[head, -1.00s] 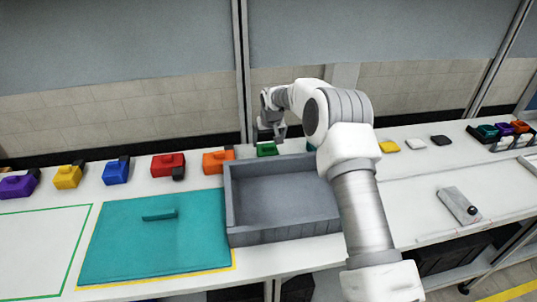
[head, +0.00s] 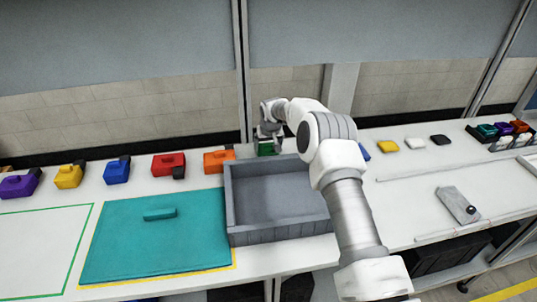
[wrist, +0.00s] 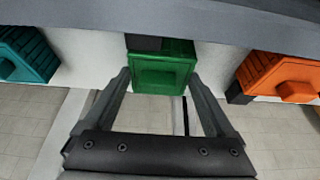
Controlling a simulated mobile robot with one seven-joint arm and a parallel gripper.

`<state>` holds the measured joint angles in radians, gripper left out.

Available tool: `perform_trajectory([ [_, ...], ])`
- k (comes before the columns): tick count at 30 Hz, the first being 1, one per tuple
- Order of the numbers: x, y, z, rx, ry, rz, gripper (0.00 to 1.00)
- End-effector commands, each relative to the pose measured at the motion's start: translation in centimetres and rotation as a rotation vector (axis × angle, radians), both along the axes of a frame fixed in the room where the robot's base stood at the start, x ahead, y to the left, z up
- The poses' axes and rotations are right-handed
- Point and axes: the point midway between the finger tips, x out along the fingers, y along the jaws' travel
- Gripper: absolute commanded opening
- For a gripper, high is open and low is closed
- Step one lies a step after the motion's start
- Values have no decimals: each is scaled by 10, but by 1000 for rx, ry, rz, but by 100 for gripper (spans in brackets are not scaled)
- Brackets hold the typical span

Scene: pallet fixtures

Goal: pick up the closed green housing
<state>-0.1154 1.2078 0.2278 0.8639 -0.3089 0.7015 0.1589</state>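The green housing (head: 265,150) sits at the back of the white bench, behind the grey tray, partly hidden by my gripper (head: 271,137). In the wrist view the green housing (wrist: 162,75) is a boxy block with a raised square face and a dark part at its top edge. My gripper (wrist: 160,82) is open. Its two fingers stand on either side of the housing, with the tips about level with its sides. I cannot tell whether they touch it.
The grey tray (head: 232,220) stands just in front. An orange housing (head: 219,160) lies on one side of the green one; a teal housing (wrist: 25,55) shows on the other side in the wrist view. Red (head: 168,165) and blue (head: 116,172) housings stand farther left.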

Motion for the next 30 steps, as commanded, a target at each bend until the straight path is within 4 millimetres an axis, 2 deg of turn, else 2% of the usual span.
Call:
perform_trajectory([
  [1,0,0,0,0,0,0,75],
  [10,0,0,0,0,0,0,22],
  [17,0,0,2,0,-2,0,22],
  [20,1,0,11,1,-4,-1,22],
  [30,1,0,76,1,-5,-1,22],
])
